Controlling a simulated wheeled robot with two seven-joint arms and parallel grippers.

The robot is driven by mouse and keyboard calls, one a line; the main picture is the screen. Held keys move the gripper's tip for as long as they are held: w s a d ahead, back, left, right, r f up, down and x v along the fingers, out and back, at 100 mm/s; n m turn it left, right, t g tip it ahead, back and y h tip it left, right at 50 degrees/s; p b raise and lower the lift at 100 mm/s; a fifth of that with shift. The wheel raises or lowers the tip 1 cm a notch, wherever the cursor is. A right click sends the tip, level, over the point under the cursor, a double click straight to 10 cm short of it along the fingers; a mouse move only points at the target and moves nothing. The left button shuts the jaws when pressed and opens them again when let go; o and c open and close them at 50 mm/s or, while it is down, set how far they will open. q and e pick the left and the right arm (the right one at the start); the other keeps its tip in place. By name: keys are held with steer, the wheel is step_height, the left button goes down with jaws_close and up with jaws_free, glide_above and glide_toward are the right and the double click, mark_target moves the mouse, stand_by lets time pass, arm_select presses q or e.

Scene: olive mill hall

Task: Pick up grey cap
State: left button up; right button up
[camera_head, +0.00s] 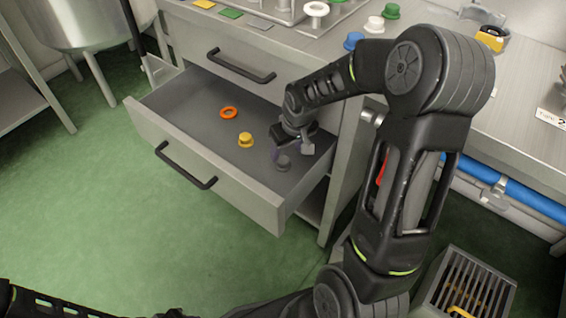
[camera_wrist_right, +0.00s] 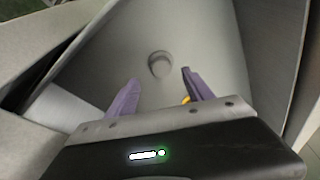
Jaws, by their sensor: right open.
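The grey cap (camera_head: 283,163) lies on the floor of the open drawer (camera_head: 200,105), near its right front part. In the right wrist view the grey cap (camera_wrist_right: 160,64) sits beyond and between the two purple fingers, apart from both. My right gripper (camera_head: 292,150) reaches down into the drawer just above the cap. Its fingers are spread and empty, as the right wrist view (camera_wrist_right: 155,92) shows. My left arm (camera_head: 60,303) shows only in part at the bottom left, and its gripper cannot be made out.
A yellow cap (camera_head: 245,140) and an orange ring (camera_head: 229,113) lie in the same drawer, left of the gripper. The drawer walls stand close around. Green, white and blue caps (camera_head: 353,41) stand on the counter above. A slatted crate (camera_head: 468,290) is at the lower right.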

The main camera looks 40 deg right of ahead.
mark_target(283, 160)
steer(key=x, duration=0.2)
steer(key=b+x, duration=0.1)
steer(key=x, duration=0.1)
steer(key=shift+s+a+f, duration=0.1)
steer(key=shift+a+f, duration=0.1)
steer(key=shift+f+b, duration=0.35)
steer(key=shift+f, duration=0.1)
jaws_close()
stand_by(0.5)
